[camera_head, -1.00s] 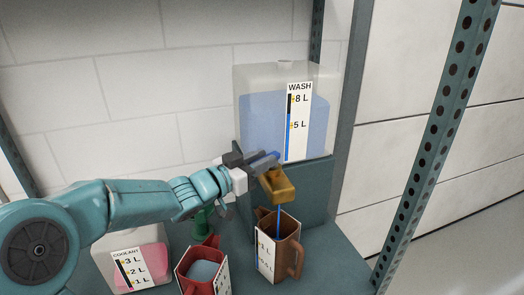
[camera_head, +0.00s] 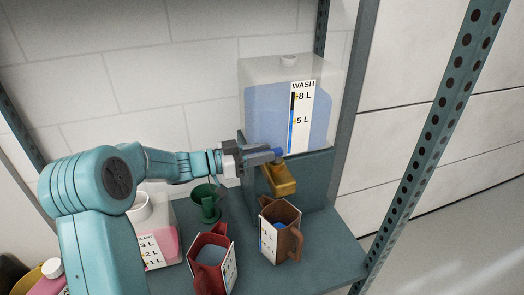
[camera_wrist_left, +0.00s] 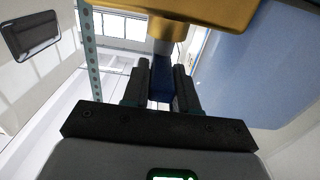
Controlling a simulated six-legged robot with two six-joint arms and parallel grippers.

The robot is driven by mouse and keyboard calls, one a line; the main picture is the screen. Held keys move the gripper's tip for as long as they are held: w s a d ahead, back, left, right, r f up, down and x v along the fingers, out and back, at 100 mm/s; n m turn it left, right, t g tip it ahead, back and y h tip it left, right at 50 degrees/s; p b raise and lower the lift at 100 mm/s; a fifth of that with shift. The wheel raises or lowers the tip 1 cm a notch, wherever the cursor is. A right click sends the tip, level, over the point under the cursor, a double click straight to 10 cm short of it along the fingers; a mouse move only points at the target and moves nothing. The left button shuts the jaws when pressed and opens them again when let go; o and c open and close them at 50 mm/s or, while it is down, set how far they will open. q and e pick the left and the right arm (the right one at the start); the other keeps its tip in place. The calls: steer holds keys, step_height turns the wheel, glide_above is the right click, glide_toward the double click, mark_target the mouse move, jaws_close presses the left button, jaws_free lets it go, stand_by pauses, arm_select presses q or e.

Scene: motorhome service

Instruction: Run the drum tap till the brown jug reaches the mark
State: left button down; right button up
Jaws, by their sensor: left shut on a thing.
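The translucent WASH drum (camera_head: 262,112) holds blue liquid and has a scale with marks at 8 L and 5 L. Its brass tap (camera_head: 280,181) has a blue handle (camera_head: 279,152). My left gripper (camera_head: 268,155) is shut on that handle; the wrist view shows the blue handle (camera_wrist_left: 161,80) between the fingers, below the brass body (camera_wrist_left: 190,14). The brown jug (camera_head: 291,243) stands upright below the tap with blue liquid (camera_head: 286,225) inside. No stream shows between tap and jug. The jug's scale is too small to read surely. My right gripper is not in view.
A red jug (camera_head: 208,280) with greyish-blue contents stands left of the brown jug. A green funnel (camera_head: 205,202) and a pink COOLANT container (camera_head: 160,245) are behind and left. A perforated shelf post (camera_head: 432,150) rises at right. The shelf is clear right of the brown jug.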

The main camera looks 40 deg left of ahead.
arm_select(q)
steer(key=c, duration=1)
jaws_free()
steer(key=shift+o, duration=0.2)
steer(key=b+v, duration=0.4)
steer(key=v, duration=1.2)
